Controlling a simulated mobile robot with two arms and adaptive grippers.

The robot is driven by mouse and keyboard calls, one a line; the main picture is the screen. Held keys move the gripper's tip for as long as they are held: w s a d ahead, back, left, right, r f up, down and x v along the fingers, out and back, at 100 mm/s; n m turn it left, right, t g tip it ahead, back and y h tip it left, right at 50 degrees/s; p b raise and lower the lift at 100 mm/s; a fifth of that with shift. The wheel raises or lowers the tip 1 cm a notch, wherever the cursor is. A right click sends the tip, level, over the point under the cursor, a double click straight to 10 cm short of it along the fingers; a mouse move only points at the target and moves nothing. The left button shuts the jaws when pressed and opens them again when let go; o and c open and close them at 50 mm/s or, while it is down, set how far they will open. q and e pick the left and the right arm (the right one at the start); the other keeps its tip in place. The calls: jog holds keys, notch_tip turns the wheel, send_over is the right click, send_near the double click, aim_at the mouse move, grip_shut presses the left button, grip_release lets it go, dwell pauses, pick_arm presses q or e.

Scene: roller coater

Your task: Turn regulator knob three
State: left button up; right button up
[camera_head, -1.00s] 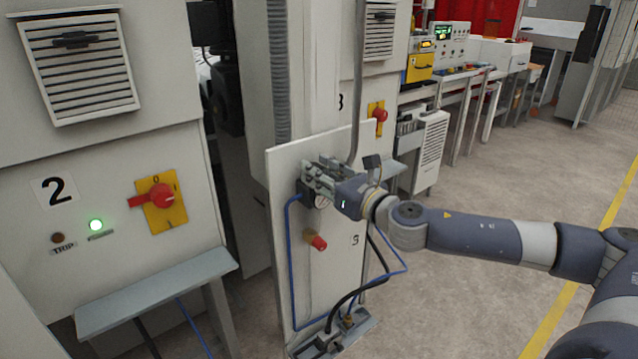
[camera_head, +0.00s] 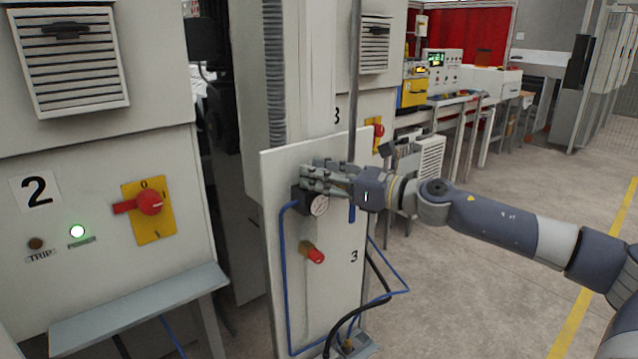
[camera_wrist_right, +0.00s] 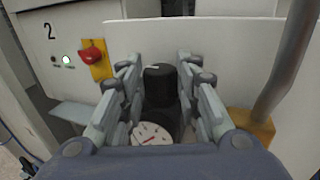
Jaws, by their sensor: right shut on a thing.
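The white panel marked 3 (camera_head: 340,285) stands in the middle of the head view with a regulator and its round gauge (camera_head: 320,206) near the top. My right gripper (camera_head: 308,178) reaches in from the right at the regulator's top. The gauge shows below the knob with a red needle (camera_wrist_right: 151,137). My left gripper is in neither view.
A red-handled valve (camera_head: 313,253) sits below the regulator, with blue hoses (camera_head: 284,270) around it. A grey upright pipe (camera_head: 356,90) rises close behind the gripper. Cabinet 2 has a red switch (camera_head: 149,202) and a grey ledge (camera_head: 140,308). Open floor lies at right.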

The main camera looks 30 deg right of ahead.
jog(key=shift+w+d+n+g+y+b, duration=0.1)
jog(key=shift+d+n+g+y+b, duration=0.1)
jog(key=shift+n+g+y+b, duration=0.5)
jog(key=shift+w+d+r+n+g+y, duration=0.15)
jog(key=shift+n+y, duration=0.2)
jog(key=shift+y, duration=0.25)
jog(key=shift+s+n+g+y, duration=0.15)
jog(key=shift+n+y, duration=0.2)
jog(key=shift+y, duration=0.25)
jog(key=shift+w+d+r+n+g+y+p, duration=0.1)
jog(key=shift+w+n+g+y+p, duration=0.1)
jog(key=shift+n+g+y+p, duration=0.4)
jog(key=shift+w+d+n+g+y+p, duration=0.1)
jog(key=shift+w+n+g+y+p, duration=0.05)
jog(key=shift+n+g+y, duration=0.75)
jog(key=shift+w+n+g+y+p, duration=0.15)
jog(key=shift+n+g+y+p, duration=0.2)
jog(key=shift+n+g+y, duration=0.6)
jog(key=shift+d+g, duration=0.1)
jog(key=shift+g, duration=0.75)
jog(key=o, duration=1.1)
jog(key=shift+c, duration=0.2)
jog(key=shift+f, duration=0.25)
